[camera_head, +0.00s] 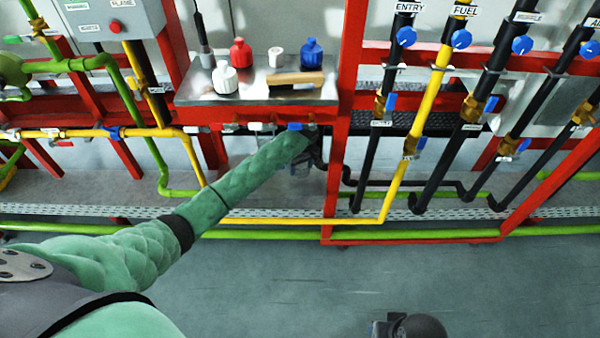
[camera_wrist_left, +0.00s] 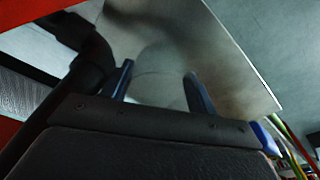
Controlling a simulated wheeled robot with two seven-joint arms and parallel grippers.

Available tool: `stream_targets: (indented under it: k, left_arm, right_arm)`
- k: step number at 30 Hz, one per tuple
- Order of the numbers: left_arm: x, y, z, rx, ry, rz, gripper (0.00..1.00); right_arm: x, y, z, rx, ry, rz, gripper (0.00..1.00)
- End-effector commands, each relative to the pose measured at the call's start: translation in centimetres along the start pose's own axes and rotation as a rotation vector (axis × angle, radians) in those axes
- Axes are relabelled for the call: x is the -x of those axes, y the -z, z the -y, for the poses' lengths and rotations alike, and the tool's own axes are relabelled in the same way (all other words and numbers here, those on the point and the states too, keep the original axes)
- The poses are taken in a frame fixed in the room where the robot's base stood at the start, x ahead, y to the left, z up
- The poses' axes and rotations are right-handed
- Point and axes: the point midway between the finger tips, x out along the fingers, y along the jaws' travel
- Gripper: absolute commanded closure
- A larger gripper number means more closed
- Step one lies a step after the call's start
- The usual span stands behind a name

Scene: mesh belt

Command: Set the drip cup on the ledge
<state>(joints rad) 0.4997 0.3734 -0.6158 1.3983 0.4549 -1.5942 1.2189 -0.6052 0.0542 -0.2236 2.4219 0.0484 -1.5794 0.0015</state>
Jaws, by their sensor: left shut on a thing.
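My left gripper (camera_head: 311,153) reaches in below the metal shelf (camera_head: 195,92), mostly hidden by my green sleeve. In the left wrist view, its two blue fingers (camera_wrist_left: 158,80) stand apart, closed on a clear, rounded thing, which I take to be the drip cup (camera_wrist_left: 158,62). The cup is faint, and its rim and tilt are hard to make out. A smooth grey metal plate (camera_wrist_left: 235,65) lies behind it; I cannot tell whether this is the ledge or whether the cup touches it. My right gripper (camera_head: 385,327) shows only partly at the bottom edge.
The shelf holds a red bottle (camera_head: 241,53), white bottles (camera_head: 225,77), a blue bottle (camera_head: 311,54) and a wooden-handled tool (camera_head: 296,79). A red upright post (camera_head: 338,130) stands right beside my left gripper. Black and yellow pipes (camera_head: 425,95) run on the right. The floor in front is clear.

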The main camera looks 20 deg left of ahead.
Motion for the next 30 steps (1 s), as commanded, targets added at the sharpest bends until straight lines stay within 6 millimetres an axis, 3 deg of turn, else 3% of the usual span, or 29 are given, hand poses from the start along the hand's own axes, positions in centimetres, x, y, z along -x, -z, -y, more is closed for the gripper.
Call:
stream_targets:
  k: [10, 21, 22, 25, 30]
  left_arm:
    - [-3.5, -0.4, 0.0, 0.0, 0.001, 0.0, 0.64]
    - [-3.9, -0.5, 0.0, 0.0, 0.0, 0.0, 0.64]
    - [-3.9, -0.5, 0.0, 0.0, 0.0, 0.0, 0.4]
    - [-3.9, -0.5, 0.0, 0.0, 0.0, 0.0, 0.2]
    - [-3.9, -0.5, 0.0, 0.0, 0.0, 0.0, 0.19]
  right_arm:
    - [0.7, -0.2, -0.3, -0.005, -0.009, 0.015, 0.64]
    - [0.8, -0.3, -0.3, -0.006, -0.011, 0.021, 0.64]
    - [0.8, -0.3, -0.4, -0.006, -0.011, 0.021, 0.64]
    - [0.9, -0.3, -0.4, -0.007, -0.012, 0.021, 0.64]
    - [0.9, -0.2, -0.4, -0.007, -0.012, 0.018, 0.64]
